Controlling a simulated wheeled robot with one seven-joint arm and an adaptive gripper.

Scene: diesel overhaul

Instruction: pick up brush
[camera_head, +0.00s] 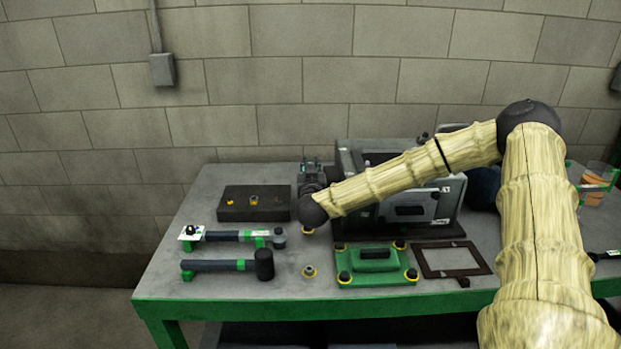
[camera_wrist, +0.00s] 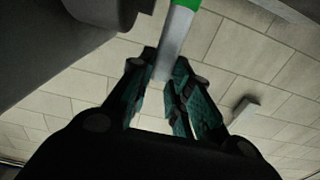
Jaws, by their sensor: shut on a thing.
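My gripper (camera_wrist: 165,88) is shut on a slim pale grey piece with a green band (camera_wrist: 178,38), which I take to be the brush. It runs out of the top of the wrist view, and no bristles show. In the head view my gripper (camera_head: 311,170) is at the back of the table, left of the grey engine block, pointing away from me. It is small and dark there, and the held piece cannot be made out clearly.
The grey engine block (camera_head: 432,206) stands close right of my gripper. A dark tray (camera_head: 238,211), a ratchet (camera_head: 222,236), a mallet (camera_head: 225,265), a green cover (camera_head: 372,277) and a gasket frame (camera_head: 482,266) lie on the grey table (camera_head: 170,286). A cup (camera_head: 592,195) stands far right.

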